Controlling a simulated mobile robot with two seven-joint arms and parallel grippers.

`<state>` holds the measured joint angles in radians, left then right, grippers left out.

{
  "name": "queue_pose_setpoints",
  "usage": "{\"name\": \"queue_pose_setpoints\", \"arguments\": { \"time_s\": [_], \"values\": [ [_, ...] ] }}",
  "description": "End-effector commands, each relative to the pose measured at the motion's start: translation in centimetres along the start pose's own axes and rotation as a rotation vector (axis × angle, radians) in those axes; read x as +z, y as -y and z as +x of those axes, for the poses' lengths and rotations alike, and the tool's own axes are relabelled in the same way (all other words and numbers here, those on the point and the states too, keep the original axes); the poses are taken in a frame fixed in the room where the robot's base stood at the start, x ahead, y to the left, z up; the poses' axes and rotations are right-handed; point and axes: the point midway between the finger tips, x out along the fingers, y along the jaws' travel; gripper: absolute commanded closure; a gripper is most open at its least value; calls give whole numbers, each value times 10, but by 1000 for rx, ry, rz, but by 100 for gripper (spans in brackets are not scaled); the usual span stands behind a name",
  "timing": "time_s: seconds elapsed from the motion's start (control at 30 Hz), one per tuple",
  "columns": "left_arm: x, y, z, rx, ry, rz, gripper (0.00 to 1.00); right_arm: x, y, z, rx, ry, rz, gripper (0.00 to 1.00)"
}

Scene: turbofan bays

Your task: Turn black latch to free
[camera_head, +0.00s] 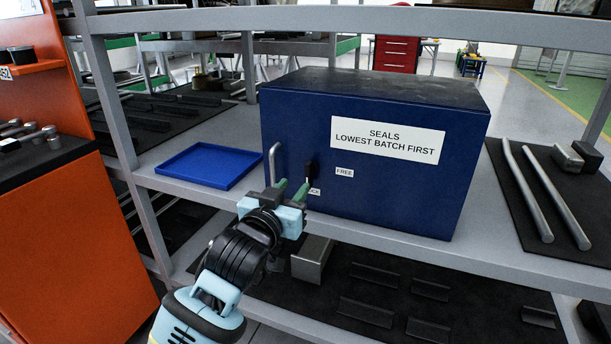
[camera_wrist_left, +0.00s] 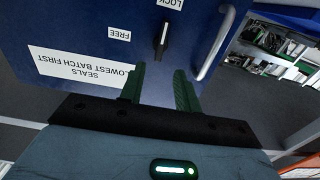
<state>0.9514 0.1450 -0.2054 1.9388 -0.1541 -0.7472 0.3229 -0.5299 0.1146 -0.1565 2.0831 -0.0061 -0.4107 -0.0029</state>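The black latch (camera_head: 309,171) is on the front of a blue cabinet (camera_head: 400,200), between a metal handle and the FREE label (camera_head: 344,172). In the left wrist view, which shows the cabinet upside down, the latch (camera_wrist_left: 162,36) stands upright, with a pale mark towards the LOCK label (camera_wrist_left: 169,3); the FREE label (camera_wrist_left: 118,35) is to its left. My left gripper (camera_head: 292,188) is open, its green fingers in front of the cabinet near the latch. In the left wrist view the fingertips (camera_wrist_left: 159,72) are apart, with nothing between them. My right gripper is out of view.
The bar handle (camera_head: 272,164) stands out from the cabinet close to my left fingers. A blue tray (camera_head: 210,165) lies on the shelf to the left. Metal rods (camera_head: 545,195) lie on a dark mat to the right. Dark parts and a metal block (camera_head: 312,260) are on the shelf below.

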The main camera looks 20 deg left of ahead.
Motion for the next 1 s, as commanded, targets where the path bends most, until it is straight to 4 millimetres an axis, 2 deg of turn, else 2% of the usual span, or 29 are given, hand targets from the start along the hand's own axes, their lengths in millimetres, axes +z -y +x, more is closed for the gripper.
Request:
{"name": "queue_pose_setpoints", "arguments": {
  "time_s": [0.3,0.5,0.93,1.0],
  "values": [
    [0,0,44,0,1,0,67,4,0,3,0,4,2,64],
    [1,0,62,0,1,0,67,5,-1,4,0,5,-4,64],
    [0,0,69,1,0,0,67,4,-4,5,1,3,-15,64],
    [0,0,69,1,0,0,76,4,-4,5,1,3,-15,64]
  ]
}}
